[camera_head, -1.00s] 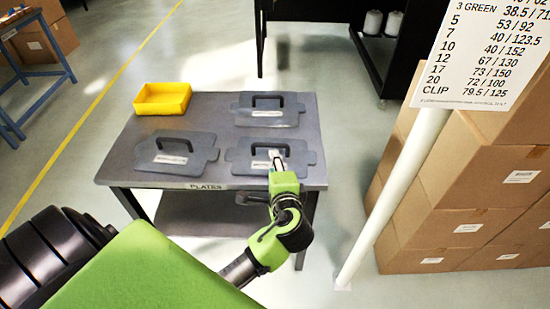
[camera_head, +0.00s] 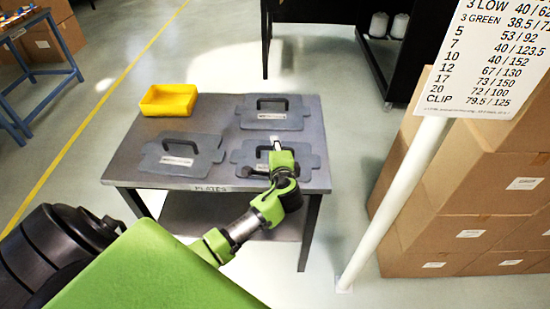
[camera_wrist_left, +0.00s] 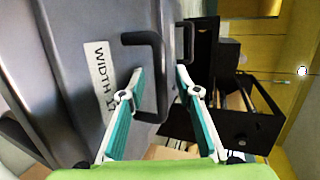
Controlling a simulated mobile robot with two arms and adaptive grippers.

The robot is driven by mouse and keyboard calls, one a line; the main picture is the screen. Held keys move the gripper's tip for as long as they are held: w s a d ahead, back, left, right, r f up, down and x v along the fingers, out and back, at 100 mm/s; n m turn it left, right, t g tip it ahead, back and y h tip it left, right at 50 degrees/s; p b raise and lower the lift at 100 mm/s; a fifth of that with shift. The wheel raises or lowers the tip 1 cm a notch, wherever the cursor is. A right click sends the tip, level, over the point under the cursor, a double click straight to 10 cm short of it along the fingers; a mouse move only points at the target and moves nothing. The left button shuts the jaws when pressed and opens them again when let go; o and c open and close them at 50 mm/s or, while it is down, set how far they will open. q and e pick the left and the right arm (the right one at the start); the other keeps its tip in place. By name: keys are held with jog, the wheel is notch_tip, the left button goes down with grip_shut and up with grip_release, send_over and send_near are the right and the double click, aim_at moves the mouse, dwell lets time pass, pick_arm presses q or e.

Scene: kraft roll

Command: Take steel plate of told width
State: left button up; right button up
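Three dark grey steel plates with black handles and white labels lie on the grey table (camera_head: 222,113): a back plate (camera_head: 292,121), a front left plate (camera_head: 206,155) and a front right plate (camera_head: 309,160). My left gripper (camera_head: 276,147) is at the front right plate and partly covers it. In the left wrist view the left gripper (camera_wrist_left: 160,72) is open, with its fingers on either side of a black handle (camera_wrist_left: 161,90). The label beside that handle (camera_wrist_left: 101,80) reads "WIDTH 1" and is then cut off by the finger. My right gripper is not in view.
A yellow bin (camera_head: 168,100) stands at the table's back left corner. A white post (camera_head: 395,200) with a sign (camera_head: 495,55) listing numbers stands at the right, before stacked cardboard boxes (camera_head: 470,190). Open floor lies left of the table.

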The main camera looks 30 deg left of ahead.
pick_arm(q)
jog(key=shift+w+a+f, duration=0.1)
jog(key=shift+w+a, duration=0.05)
grip_shut()
jog(key=shift+r, duration=0.3)
